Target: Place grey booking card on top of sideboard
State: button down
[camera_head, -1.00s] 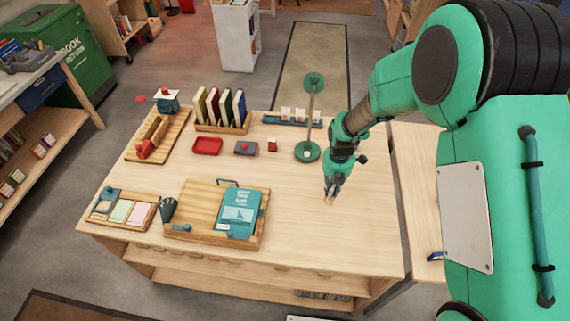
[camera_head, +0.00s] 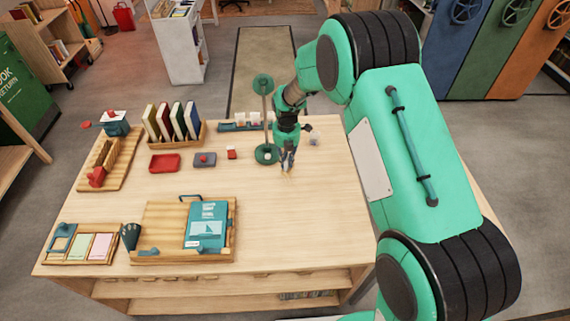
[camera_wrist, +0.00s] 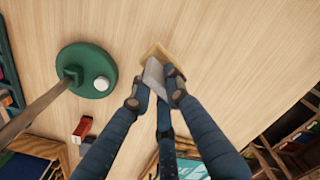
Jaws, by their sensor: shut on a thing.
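My gripper (camera_head: 287,168) points down over the right part of the wooden table, just right of a green round-based stand. In the wrist view my gripper (camera_wrist: 158,88) has its fingers closed around a small flat grey piece (camera_wrist: 153,72), which looks like the grey booking card. A tan, square-edged piece shows at its far end; I cannot tell whether it belongs to the card. The fingers hide part of the card, and whether it touches the tabletop is unclear. I cannot tell which piece of furniture is the sideboard.
The green stand (camera_head: 267,153) rises close beside my gripper; its base (camera_wrist: 86,70) is left in the wrist view. A red block (camera_head: 231,153), grey box (camera_head: 205,160), red tray (camera_head: 165,163) and book rack (camera_head: 176,135) lie further left. The table (camera_head: 300,225) is bare in front.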

jog(key=shift+w+a, duration=0.2)
jog(key=shift+w, duration=0.9)
jog(key=shift+f, duration=0.1)
jog(key=shift+f+b, duration=0.45)
jog(key=shift+f, duration=1.25)
jog(key=shift+f, duration=0.1)
jog(key=c, duration=1.7)
grip_release()
notch_tip(320, 180, up, 12)
jog(key=shift+r+p, duration=0.1)
jog(key=shift+p, duration=0.85)
